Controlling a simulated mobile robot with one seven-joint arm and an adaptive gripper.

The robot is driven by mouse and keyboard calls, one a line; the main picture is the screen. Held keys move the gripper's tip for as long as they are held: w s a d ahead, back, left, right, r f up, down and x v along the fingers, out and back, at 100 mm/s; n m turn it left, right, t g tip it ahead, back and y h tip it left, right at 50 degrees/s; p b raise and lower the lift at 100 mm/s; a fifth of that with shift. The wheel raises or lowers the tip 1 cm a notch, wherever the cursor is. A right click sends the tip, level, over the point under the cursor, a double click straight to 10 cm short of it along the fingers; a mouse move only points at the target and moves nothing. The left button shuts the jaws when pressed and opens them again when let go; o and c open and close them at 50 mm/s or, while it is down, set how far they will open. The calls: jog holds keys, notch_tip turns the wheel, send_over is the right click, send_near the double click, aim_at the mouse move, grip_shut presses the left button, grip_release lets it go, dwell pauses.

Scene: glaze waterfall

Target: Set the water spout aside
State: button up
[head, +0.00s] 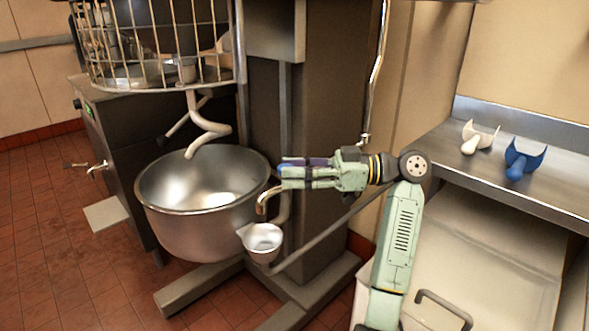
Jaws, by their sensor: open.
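The water spout (265,198) appears to be the short, curved, brass-coloured pipe just above a small metal cup (263,240) at the right side of the big steel mixing bowl (158,215). My gripper (284,173) reaches in from the right and points left, directly above and beside the spout. Its fingers are open, and a bluish-purple shape shows at the upper finger. Part of the spout's upper right end is hidden by the fingers. I cannot tell whether the fingers touch it.
A mixer hook (204,128) hangs over the bowl beneath a wire guard (160,45). The dark mixer column (335,90) stands behind my gripper.

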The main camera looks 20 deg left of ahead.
dwell(0.3)
jog(key=v, duration=0.7)
jog(key=shift+w+d, duration=0.1)
